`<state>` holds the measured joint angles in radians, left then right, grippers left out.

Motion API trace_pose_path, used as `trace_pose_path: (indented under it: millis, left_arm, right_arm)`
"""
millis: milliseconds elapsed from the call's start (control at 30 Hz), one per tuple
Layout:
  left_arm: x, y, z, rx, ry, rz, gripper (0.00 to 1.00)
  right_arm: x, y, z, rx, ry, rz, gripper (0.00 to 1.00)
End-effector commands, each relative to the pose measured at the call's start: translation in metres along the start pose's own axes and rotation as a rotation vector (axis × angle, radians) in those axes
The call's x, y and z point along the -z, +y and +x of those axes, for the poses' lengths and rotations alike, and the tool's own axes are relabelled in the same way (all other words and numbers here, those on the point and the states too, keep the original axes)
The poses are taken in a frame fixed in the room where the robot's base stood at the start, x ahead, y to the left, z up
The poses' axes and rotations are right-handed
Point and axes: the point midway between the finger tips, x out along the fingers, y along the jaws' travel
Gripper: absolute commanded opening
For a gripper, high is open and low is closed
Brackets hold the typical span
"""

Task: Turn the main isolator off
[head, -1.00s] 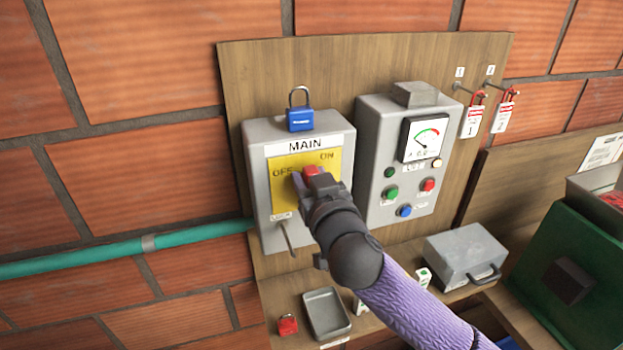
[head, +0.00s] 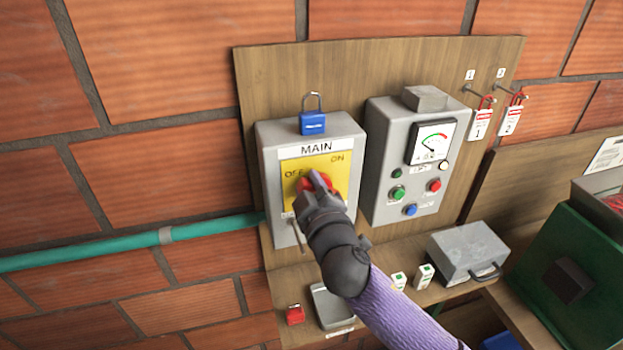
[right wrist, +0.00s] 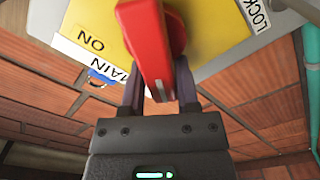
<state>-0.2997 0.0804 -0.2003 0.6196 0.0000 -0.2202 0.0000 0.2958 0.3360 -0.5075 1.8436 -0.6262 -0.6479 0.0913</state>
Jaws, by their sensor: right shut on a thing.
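The main isolator (head: 268,150) is a grey box labelled MAIN on a wooden board, with a yellow plate (head: 341,174) marked OFF at left and ON at right. Its red handle (head: 303,185) is partly hidden by my right gripper (head: 317,184). In the right wrist view the red handle (right wrist: 143,45) stands between the two fingers, which are shut on it. The exact angle of the handle is hard to tell in the head view; red shows on both sides of the fingers. My left gripper is not in view.
A blue padlock (head: 312,123) sits atop the isolator. A control box (head: 378,150) with a meter and buttons stands close at right. Tagged red padlocks (head: 481,118) hang farther right. The shelf below holds a red padlock (head: 294,315), tray (head: 333,306) and grey case (head: 467,252).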

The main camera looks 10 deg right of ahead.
Motion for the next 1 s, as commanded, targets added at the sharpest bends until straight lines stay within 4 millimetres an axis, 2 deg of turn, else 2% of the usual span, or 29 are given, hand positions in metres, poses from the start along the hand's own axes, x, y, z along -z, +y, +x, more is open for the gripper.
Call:
trace_pose_path:
  millis: [33, 500, 1000]
  left_arm:
    - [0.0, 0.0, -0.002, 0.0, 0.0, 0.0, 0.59]
    - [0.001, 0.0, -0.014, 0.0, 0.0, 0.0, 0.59]
    - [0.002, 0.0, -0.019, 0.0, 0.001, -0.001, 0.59]
  right_arm:
    - [-0.005, -0.006, -0.001, 0.015, -0.019, -0.04, 0.0]
    - [-0.009, -0.015, -0.001, 0.017, -0.018, -0.454, 0.0]
    - [-0.012, -0.018, -0.001, 0.014, -0.017, -0.675, 0.0]
